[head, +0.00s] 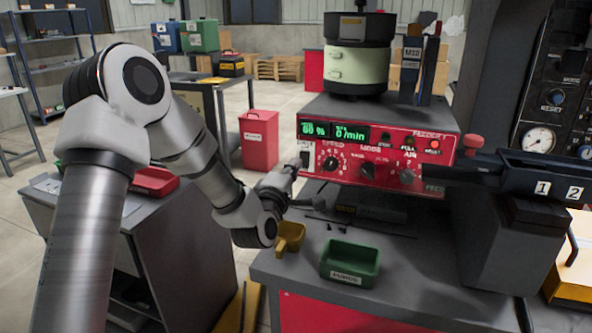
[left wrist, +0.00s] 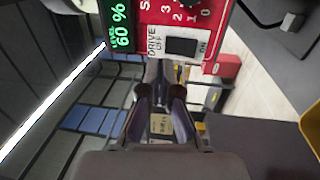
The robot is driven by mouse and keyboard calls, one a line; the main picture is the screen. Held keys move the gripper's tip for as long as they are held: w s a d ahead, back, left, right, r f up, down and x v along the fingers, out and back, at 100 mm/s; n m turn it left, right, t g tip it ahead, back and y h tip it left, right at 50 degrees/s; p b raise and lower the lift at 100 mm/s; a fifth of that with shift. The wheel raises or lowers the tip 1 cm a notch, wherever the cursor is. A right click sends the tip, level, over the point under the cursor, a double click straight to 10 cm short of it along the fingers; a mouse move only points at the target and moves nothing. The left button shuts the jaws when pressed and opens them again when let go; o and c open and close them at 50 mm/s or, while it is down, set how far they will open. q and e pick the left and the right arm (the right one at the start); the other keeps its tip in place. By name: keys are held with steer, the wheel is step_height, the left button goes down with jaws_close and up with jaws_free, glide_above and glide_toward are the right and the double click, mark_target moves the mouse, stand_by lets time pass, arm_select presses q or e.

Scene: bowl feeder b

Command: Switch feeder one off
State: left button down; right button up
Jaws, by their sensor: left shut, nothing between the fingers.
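The feeder's red control panel (head: 375,158) faces me under the bowl unit (head: 358,62). Its green displays read 60 % and 0 /min in the head view. In the left wrist view a black rocker switch (left wrist: 182,46) sits on a white plate lettered DRIVE, OFF and ON. My left gripper (head: 302,162) is at the panel's left end, by the switch, and partly hides that corner. In the left wrist view its fingers (left wrist: 163,72) are shut and empty, with the tips just below the switch plate. I cannot tell whether they touch it. My right gripper is not in view.
A green tray (head: 350,264) and a yellow scoop (head: 289,238) stand on the bench below the panel. A dark chute (head: 530,170) marked 1 and 2 juts out at right. A red bin (head: 259,140) stands on the floor behind my left arm.

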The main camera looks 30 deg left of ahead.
arm_select(q)
steer(key=r+v, duration=0.1)
steer(key=v, duration=0.7)
steer(key=shift+r+b, duration=0.3)
steer(key=shift+r, duration=0.05)
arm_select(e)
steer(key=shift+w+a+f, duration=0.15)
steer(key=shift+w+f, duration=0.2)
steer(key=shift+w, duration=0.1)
arm_select(q)
steer(key=shift+s, duration=0.2)
